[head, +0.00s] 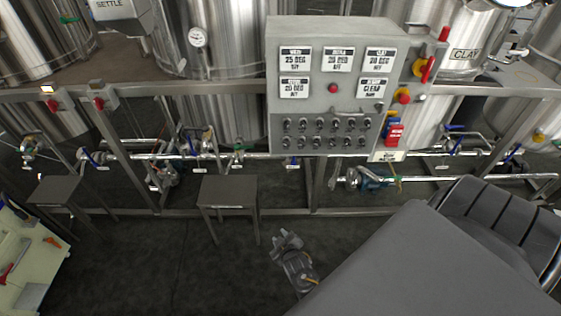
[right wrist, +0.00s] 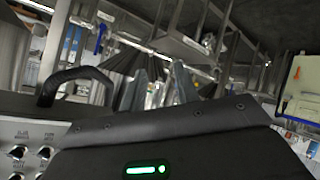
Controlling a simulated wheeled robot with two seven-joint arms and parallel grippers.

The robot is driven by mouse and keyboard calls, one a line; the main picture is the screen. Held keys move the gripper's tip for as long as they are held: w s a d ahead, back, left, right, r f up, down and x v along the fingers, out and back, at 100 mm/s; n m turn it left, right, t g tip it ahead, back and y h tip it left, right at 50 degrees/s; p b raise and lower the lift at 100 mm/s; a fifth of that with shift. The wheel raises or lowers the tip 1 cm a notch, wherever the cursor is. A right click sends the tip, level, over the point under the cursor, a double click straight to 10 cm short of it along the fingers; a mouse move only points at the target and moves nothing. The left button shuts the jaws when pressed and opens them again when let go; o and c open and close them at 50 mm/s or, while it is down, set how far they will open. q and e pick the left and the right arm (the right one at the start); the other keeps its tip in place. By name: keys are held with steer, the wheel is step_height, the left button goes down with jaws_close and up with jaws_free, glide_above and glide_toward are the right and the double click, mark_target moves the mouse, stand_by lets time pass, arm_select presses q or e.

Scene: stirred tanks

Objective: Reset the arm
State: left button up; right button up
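My right gripper (head: 284,240) shows small at the bottom middle of the head view, over the dark floor. It is in front of the stand with the grey control panel (head: 316,104) and well apart from it. Nothing shows in its grasp. My grey arm link covers the lower right of the head view. My left gripper is not in view.
A metal frame with pipes and blue-handled valves runs across, with steel tanks (head: 215,110) behind. Two small grey tables (head: 228,190) (head: 64,190) stand in front. A pale bench (head: 35,262) with tools is at the lower left. The floor between is clear.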

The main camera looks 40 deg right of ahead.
steer(key=shift+s+f, duration=0.2)
steer(key=shift+f, duration=0.05)
steer(key=shift+a, duration=0.1)
stand_by(0.4)
steer(key=s+a+f+g+y, duration=0.3)
steer(key=s+a+f+g, duration=0.1)
steer(key=s+f, duration=0.95)
steer(key=s+f+g, duration=0.3)
steer(key=s+f, duration=0.1)
steer(key=s, duration=0.8)
steer(key=s+f+g, duration=0.2)
steer(key=s+f, duration=0.2)
steer(key=s, duration=0.8)
steer(key=shift+d+f+g+y, duration=0.15)
steer(key=shift+d+g+y, duration=0.25)
